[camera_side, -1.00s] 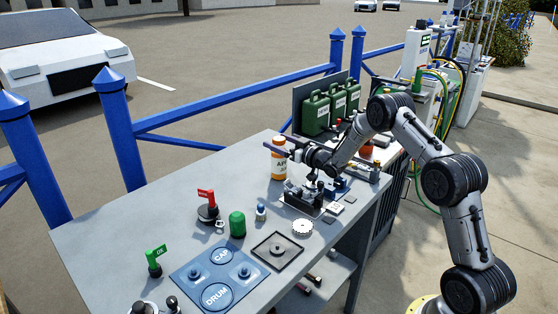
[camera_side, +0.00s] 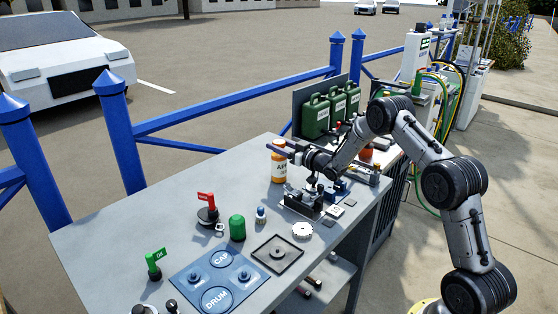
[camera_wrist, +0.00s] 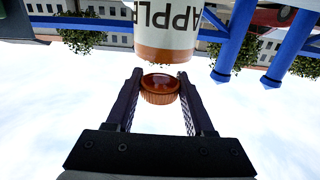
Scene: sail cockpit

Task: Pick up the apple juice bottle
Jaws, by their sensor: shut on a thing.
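The apple juice bottle (camera_side: 279,166) is white and orange with an orange cap and a label reading "APPL". It stands upright at the back edge of the grey workbench in the side view. My gripper (camera_side: 284,147) reaches it from the right at cap height. In the wrist view, which is upside down, the bottle (camera_wrist: 170,28) hangs from the top with its label partly cut off. Its orange-brown cap (camera_wrist: 159,88) sits between the two fingers of my gripper (camera_wrist: 160,78), which are shut on it at the cap and neck. Clearance under the bottle cannot be told.
Green canisters (camera_side: 316,117) stand behind my wrist. A metal fixture (camera_side: 303,203) lies below my gripper. A red flag stand (camera_side: 208,212), a green cylinder (camera_side: 237,228) and a blue panel (camera_side: 215,280) occupy the front. The bench's back left is clear; a blue fence (camera_side: 235,108) runs behind.

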